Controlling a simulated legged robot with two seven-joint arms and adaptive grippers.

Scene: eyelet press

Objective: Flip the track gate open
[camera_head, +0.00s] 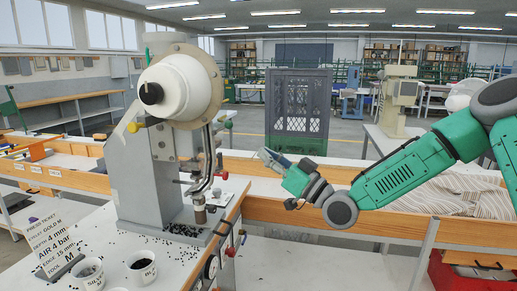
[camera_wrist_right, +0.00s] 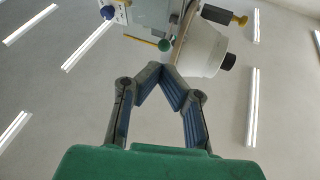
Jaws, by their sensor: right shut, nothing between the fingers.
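The eyelet press (camera_head: 143,175) stands on the bench at left, with a white feeder bowl (camera_head: 185,88) on top. A curved metal track (camera_head: 208,160) runs down from the bowl to the press tool (camera_head: 199,208). Small coloured levers sit beside the track, among them a red one (camera_head: 221,175); I cannot tell which part is the track gate or how it stands. My right gripper (camera_head: 267,157) is shut and empty, to the right of the track and apart from it. In the right wrist view its fingers (camera_wrist_right: 164,77) meet below the bowl (camera_wrist_right: 203,50). My left gripper is out of view.
A grey crate (camera_head: 297,108) stands behind my right gripper. Striped cloth (camera_head: 455,194) lies at right. The air between track and gripper looks clear.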

